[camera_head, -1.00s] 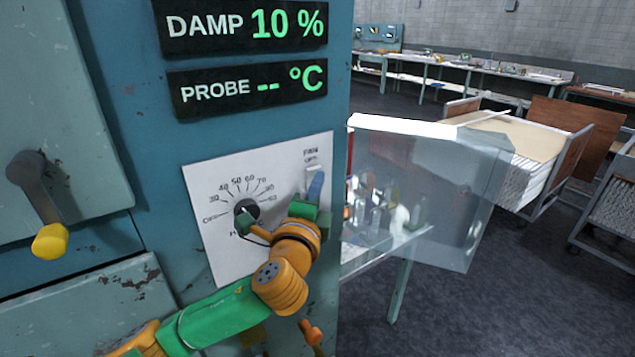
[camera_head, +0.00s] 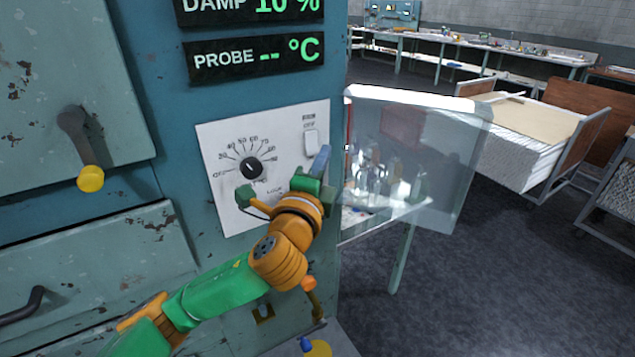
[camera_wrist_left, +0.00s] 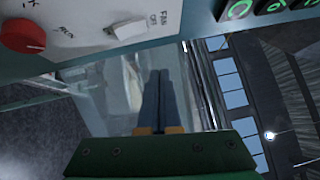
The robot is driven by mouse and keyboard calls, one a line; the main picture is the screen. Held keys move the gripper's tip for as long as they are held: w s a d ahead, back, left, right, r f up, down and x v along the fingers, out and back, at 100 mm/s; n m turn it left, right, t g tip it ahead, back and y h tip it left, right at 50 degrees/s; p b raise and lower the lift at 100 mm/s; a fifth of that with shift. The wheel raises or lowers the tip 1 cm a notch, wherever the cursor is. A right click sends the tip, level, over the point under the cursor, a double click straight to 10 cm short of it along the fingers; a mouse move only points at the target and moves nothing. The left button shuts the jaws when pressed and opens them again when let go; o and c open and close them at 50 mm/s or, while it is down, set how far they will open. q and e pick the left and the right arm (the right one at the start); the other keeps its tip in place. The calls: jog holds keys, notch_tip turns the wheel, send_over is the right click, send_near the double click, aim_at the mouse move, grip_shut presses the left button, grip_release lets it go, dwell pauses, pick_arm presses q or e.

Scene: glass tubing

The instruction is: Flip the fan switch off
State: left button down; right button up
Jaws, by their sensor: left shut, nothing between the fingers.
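The fan switch (camera_head: 311,142) is a white rocker at the upper right of a white control panel (camera_head: 215,140) on the blue cabinet. It also shows in the left wrist view (camera_wrist_left: 131,29), with FAN and OFF printed beside it. I cannot tell for sure which way it is tipped. My left gripper (camera_head: 323,158) is shut and empty, its blue fingers just below and right of the switch. In the left wrist view the closed fingers (camera_wrist_left: 157,88) point past the panel's edge, apart from the switch. My right gripper is not in view.
A black dial (camera_head: 250,168) sits left of the switch. A red knob (camera_wrist_left: 22,36) shows in the left wrist view. A clear panel (camera_head: 440,150) stands out right of the cabinet. A yellow-tipped lever (camera_head: 88,165) is at left. Dark floor lies open at right.

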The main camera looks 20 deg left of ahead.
pick_arm(q)
jog(key=s, duration=0.6)
jog(key=s+f+n+g+h, duration=0.1)
jog(key=s+f+n+g, duration=0.25)
jog(key=f, duration=0.75)
jog(key=s+f+n+g, duration=0.2)
jog(key=f+n+g, duration=0.3)
jog(key=f, duration=0.5)
jog(key=s+f+n+g+h, duration=0.2)
jog(key=s+f+n+g, duration=0.5)
jog(key=s+f, duration=0.65)
jog(key=s+f+g, duration=0.1)
jog(key=s+f, duration=0.1)
jog(key=f, duration=0.7)
jog(key=s+f, duration=0.2)
jog(key=f, duration=0.6)
jog(key=s+a+f+g, duration=0.1)
jog(key=s+a+f, duration=0.1)
jog(key=s+f, duration=0.9)
jog(key=shift+s+a+y, duration=0.3)
jog(key=shift+s, duration=0.35)
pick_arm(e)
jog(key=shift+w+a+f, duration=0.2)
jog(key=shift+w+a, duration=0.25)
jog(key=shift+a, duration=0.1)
